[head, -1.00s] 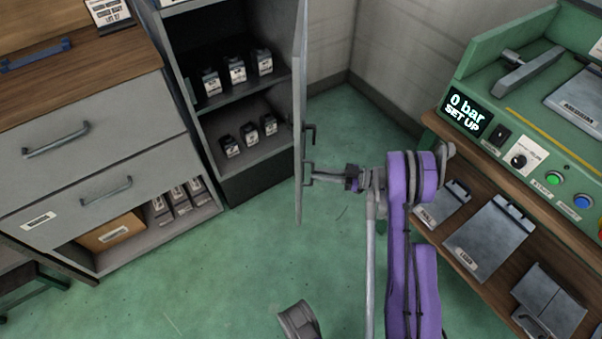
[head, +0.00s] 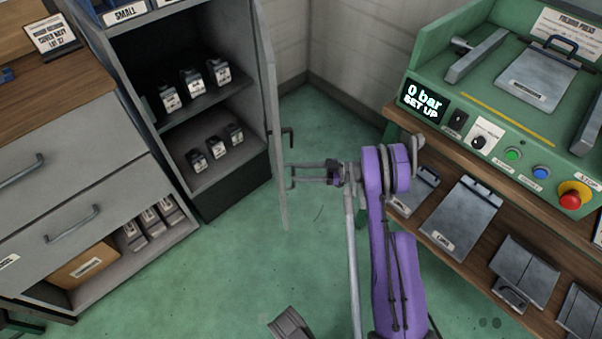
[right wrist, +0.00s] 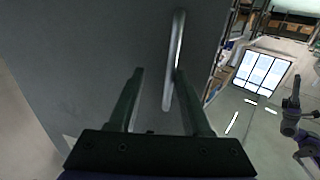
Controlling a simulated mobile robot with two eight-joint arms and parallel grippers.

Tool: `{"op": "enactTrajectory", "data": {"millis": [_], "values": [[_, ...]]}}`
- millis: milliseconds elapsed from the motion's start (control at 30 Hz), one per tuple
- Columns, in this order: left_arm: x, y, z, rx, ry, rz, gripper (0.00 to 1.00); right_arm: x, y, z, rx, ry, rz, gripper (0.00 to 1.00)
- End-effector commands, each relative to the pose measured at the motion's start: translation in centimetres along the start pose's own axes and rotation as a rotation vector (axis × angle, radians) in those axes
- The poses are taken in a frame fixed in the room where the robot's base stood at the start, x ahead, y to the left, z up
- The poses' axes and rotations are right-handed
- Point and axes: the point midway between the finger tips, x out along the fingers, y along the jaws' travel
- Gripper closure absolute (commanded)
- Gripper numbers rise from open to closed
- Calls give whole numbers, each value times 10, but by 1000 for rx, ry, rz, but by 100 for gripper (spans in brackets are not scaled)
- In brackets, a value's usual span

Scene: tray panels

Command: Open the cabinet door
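The grey cabinet (head: 200,203) stands at the upper left of the head view with its door (head: 268,95) standing open, seen nearly edge-on. The door's dark handle (head: 291,139) is on the door's right face. My right gripper (head: 297,174) reaches it from the right. In the right wrist view, the two fingers (right wrist: 160,85) are spread apart. The silver handle bar (right wrist: 174,60) runs between them, nearer the right finger, in front of the door panel (right wrist: 90,50). Whether a finger touches the bar is unclear. My left gripper is not seen.
Small labelled containers (head: 215,145) stand on the cabinet shelves. A drawer unit (head: 75,175) is at the left. A green press bench (head: 480,95) with grey plates on its lower shelf (head: 420,215) is at the right.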

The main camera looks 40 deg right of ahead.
Motion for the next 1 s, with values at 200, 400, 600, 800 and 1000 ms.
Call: {"op": "enactTrajectory", "data": {"millis": [200, 400, 600, 800, 1000], "values": [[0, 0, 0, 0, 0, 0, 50, 0, -1, 1, 0, -3, -2, 55], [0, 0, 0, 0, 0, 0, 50, 0, -1, 1, 0, -3, -3, 55], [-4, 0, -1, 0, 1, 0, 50, -18, -1, 1, 0, -4, -1, 55], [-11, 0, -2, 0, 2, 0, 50, -60, 0, 0, -1, -3, 1, 55], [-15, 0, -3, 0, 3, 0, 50, -93, 0, 0, -1, -3, -1, 55]]}}
